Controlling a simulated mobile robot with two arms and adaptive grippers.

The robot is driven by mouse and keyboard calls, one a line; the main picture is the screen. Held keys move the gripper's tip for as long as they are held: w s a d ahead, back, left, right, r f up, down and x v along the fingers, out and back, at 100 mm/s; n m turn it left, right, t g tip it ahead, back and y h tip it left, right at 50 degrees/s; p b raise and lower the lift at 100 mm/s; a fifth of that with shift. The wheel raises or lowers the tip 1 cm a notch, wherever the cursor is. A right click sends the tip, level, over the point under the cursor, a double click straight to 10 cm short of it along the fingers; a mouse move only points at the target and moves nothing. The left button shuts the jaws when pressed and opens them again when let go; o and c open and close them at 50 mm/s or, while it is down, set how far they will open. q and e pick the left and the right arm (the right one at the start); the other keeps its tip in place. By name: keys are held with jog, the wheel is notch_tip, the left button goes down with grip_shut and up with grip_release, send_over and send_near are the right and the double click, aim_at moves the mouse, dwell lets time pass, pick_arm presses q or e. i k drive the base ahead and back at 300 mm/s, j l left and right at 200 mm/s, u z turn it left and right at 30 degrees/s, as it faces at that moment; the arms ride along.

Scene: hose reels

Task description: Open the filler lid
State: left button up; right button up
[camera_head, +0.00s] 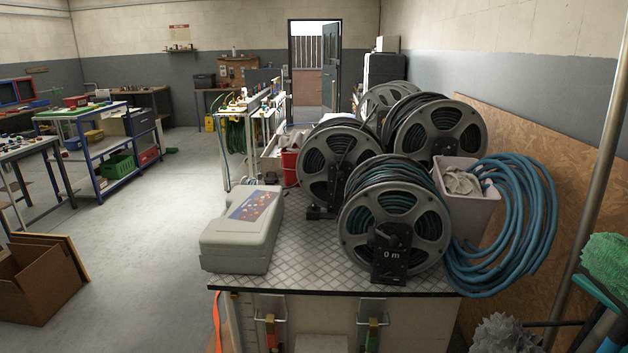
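I cannot make out a filler lid in the head view. A bench with a chequered metal top (318,270) stands in front of me. A closed grey plastic case (236,245) with a coloured label lies on its left part. A hose reel (405,212) marked "0 m" stands at the front right of the top, with more reels (322,148) behind it. Below the front edge, two latch-like fittings (372,322) show on the pale front panel. Neither of my grippers is in view.
Coiled blue hose (530,220) hangs at the bench's right, beside a pale bin of rags (470,210). Brushes (608,258) stand at the right edge. A cardboard box (38,280) is on the floor at left. The floor (150,250) between is clear, towards an open door (331,68).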

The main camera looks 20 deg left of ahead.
aim_at(270, 178)
jog(key=i+j+u, duration=0.25)
jog(key=j+u, duration=0.25)
jog(key=i+j+u, duration=0.45)
jog(key=j, duration=0.15)
jog(key=i+j+u, duration=0.35)
jog(key=u, duration=0.15)
jog(key=i+j+u, duration=0.25)
jog(key=i+u, duration=0.7)
jog(key=i+z, duration=0.15)
jog(key=i, duration=0.35)
jog(key=i+j+z, duration=0.15)
jog(key=i, duration=0.35)
jog(key=i+l+z, duration=0.15)
jog(key=i+z, duration=0.6)
jog(key=z, duration=0.15)
jog(key=i+j+z, duration=0.1)
jog(key=i+z, duration=0.35)
jog(key=k, duration=0.05)
